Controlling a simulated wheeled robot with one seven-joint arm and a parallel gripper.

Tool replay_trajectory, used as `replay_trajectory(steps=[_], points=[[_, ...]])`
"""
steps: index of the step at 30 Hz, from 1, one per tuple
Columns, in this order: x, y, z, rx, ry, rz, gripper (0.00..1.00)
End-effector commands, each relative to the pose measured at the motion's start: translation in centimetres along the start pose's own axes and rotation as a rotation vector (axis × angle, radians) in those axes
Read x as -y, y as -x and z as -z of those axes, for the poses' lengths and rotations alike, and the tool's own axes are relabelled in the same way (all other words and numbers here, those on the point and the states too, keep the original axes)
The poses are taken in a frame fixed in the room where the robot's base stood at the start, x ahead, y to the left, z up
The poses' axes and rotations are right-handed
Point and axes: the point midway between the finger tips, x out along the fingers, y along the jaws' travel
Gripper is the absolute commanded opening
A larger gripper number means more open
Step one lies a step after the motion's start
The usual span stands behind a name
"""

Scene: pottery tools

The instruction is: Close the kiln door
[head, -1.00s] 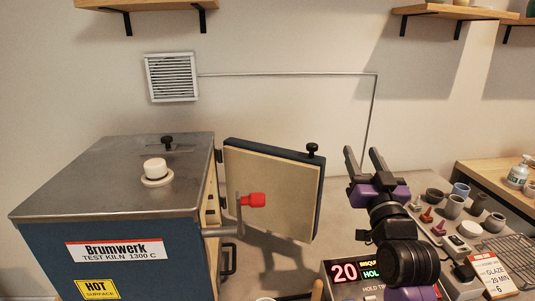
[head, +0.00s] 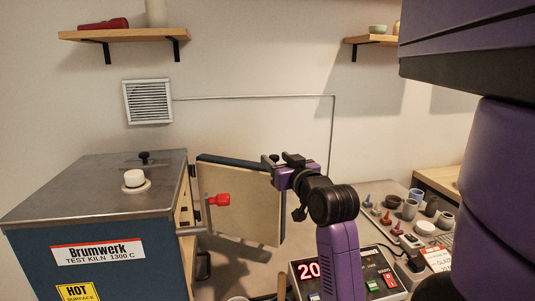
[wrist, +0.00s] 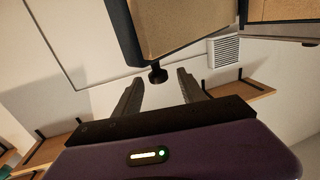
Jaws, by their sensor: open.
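The kiln (head: 100,240) stands at the left in the head view. Its door (head: 238,205) stands open to the right of the body, with a pale inner face and a dark blue edge. My gripper (head: 280,160) is open at the door's upper right corner. In the wrist view, the door (wrist: 185,25) hangs above the open fingers of my gripper (wrist: 158,80). A black knob (wrist: 157,74) on the door's edge shows in the gap between the fingertips, not gripped. In the head view, my gripper hides the knob.
A red-tipped handle (head: 218,200) juts out by the kiln opening. A control box with a lit display (head: 308,270) sits below my arm. Small pots (head: 409,208) stand to the right. A wall shelf (head: 125,35) hangs above.

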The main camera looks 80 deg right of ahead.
Motion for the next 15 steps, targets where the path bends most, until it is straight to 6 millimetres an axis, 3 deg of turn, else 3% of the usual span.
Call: replay_trajectory(steps=[6,15], points=[[-0.1,-3.4,0.2,0.0,0.002,-0.001,0.48],[0.0,-5.5,0.1,-0.002,0.0,-0.001,0.48]])
